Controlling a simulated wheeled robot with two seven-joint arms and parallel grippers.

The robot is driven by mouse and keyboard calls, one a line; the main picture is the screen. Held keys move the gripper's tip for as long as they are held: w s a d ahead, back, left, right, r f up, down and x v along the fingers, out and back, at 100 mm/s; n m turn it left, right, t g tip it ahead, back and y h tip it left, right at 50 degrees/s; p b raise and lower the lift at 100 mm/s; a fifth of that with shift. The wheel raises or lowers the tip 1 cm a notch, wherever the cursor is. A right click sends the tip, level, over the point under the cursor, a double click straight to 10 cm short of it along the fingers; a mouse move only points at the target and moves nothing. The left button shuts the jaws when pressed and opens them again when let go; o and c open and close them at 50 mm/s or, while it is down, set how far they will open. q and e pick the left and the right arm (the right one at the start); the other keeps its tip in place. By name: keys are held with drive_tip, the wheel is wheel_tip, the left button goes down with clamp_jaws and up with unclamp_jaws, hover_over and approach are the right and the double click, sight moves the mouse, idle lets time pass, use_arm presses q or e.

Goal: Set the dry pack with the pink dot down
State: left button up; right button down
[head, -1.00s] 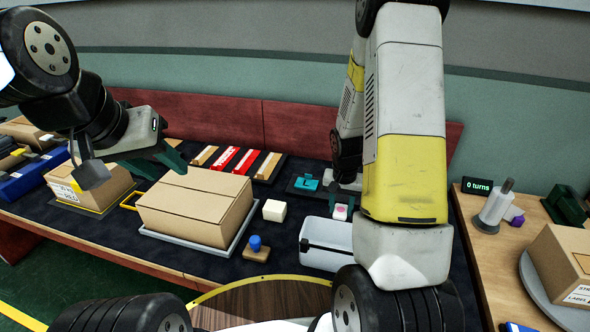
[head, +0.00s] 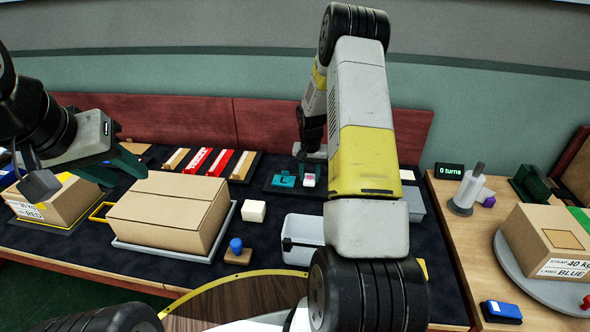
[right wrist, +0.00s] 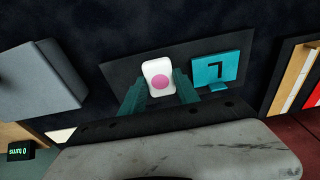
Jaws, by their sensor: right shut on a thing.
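The dry pack with the pink dot (head: 308,181) is a small white block with a pink spot on its face. It also shows in the right wrist view (right wrist: 158,78). My right gripper (right wrist: 160,92) is shut on it, with a teal finger on each side. The pack is over or on a dark mat (right wrist: 115,75), beside a teal block with a dark mark (right wrist: 215,70); I cannot tell whether it touches the mat. My left gripper (head: 125,165) is at the left, above the table near the large carton, and its jaw opening is unclear.
A closed carton (head: 165,210) sits on a grey tray at centre left. A white block (head: 253,210), a blue-knobbed stamp (head: 236,250) and a pale open bin (head: 303,235) stand in front. Red and wooden bars (head: 208,163) lie at the back. A turntable (head: 550,283) is at the right.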

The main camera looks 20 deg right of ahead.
drive_tip(key=shift+f, duration=1.75)
drive_tip(key=c, duration=0.9)
unclamp_jaws()
drive_tip(key=shift+f, duration=0.1)
drive_tip(key=r, duration=0.4)
drive_tip(key=s+r, duration=0.1)
drive_tip(key=r, duration=0.6)
drive_tip(key=shift+s+a+r, duration=0.15)
drive_tip(key=shift+a+r, duration=0.15)
drive_tip(key=shift+r, duration=0.05)
wheel_tip(320, 180, up, 10)
drive_tip(key=n+t, duration=0.1)
hover_over(310, 178)
drive_tip(key=s+a, duration=0.4)
drive_tip(key=s, duration=0.1)
drive_tip(key=s+a+r+n+t+y, duration=0.1)
drive_tip(key=s+a+r, duration=0.1)
drive_tip(key=s+r, duration=0.25)
drive_tip(key=s+a+r+n+t, duration=0.1)
drive_tip(key=s+a+r, duration=0.2)
drive_tip(key=r, duration=0.3)
drive_tip(key=s+a+r+n+t+y, duration=0.1)
drive_tip(key=s+a+r, duration=0.1)
drive_tip(key=s, duration=0.7)
drive_tip(key=s+a+r+n+t, duration=0.1)
drive_tip(key=s+a+r, duration=0.2)
drive_tip(key=s, duration=0.7)
drive_tip(key=shift+a+r+n+y, duration=0.25)
drive_tip(key=shift+a+n+y, duration=0.15)
drive_tip(key=shift+a, duration=0.3)
